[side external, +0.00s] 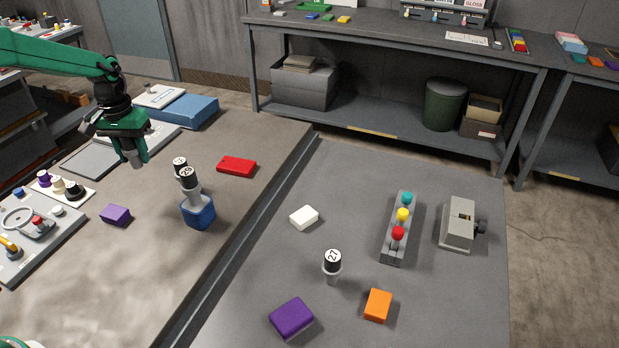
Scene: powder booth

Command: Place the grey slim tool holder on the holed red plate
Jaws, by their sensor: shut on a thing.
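My gripper (127,140) is at the left, above the brown bench, shut on the grey slim tool holder (136,158). Only the holder's pale grey lower end shows below the green jaws; its upper part is hidden. It points down, a little tilted, clear of the bench top. The red plate (237,166) lies flat on the bench to the right of my gripper and slightly lower in the picture. Its hole cannot be made out from this angle.
A black-topped holder stands on a blue block (198,212), with another black-topped holder (180,164) behind it. A purple block (116,215) lies on the left. Beyond a raised edge are a holder marked 27 (332,262), a white block (304,217) and an orange block (378,305).

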